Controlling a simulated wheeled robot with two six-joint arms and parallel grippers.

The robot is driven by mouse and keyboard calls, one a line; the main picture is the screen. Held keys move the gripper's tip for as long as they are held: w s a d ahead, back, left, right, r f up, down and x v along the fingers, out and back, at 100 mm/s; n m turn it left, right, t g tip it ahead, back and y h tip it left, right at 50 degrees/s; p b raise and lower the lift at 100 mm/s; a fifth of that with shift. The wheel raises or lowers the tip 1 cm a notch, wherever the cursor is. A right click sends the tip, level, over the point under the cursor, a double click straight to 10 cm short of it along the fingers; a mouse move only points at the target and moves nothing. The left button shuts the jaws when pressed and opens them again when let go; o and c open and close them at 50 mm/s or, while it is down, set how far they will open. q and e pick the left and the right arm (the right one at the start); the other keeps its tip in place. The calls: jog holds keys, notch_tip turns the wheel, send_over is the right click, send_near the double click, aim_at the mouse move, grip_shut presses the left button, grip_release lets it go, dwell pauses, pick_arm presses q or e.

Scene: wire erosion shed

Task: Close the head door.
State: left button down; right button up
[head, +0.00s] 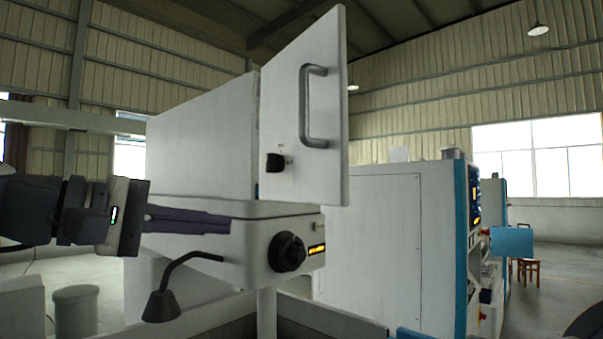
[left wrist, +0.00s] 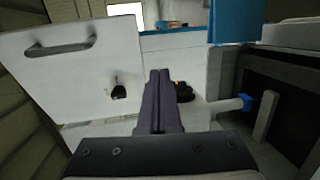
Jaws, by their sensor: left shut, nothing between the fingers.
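The head door (head: 283,110) is a white panel with a grey bar handle (head: 305,105) and a black latch knob (head: 274,163). It stands open, swung out from the white machine head (head: 200,130). The door also fills the upper left of the left wrist view (left wrist: 70,85), handle and knob facing the camera. My left gripper (head: 229,225) has its purple fingers shut and empty. In the head view it is left of and below the door, in front of the lower head housing. In the left wrist view the fingertips (left wrist: 160,72) point past the door's right side. My right gripper is out of view.
Below the door, the housing carries a black dial (head: 288,252) and a small orange display (head: 317,249). A bent dark lamp arm (head: 185,262) hangs in front, below my left gripper. A white and blue cabinet (head: 390,240) stands to the right.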

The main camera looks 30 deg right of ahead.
pick_arm(q)
jog(key=m+g+h, duration=0.2)
send_near(340, 174)
jog(key=d+p, duration=0.6)
jog(key=p, duration=0.1)
jog(key=shift+r, duration=0.15)
jog(key=shift+d, duration=0.4)
jog(key=shift+w, duration=0.1)
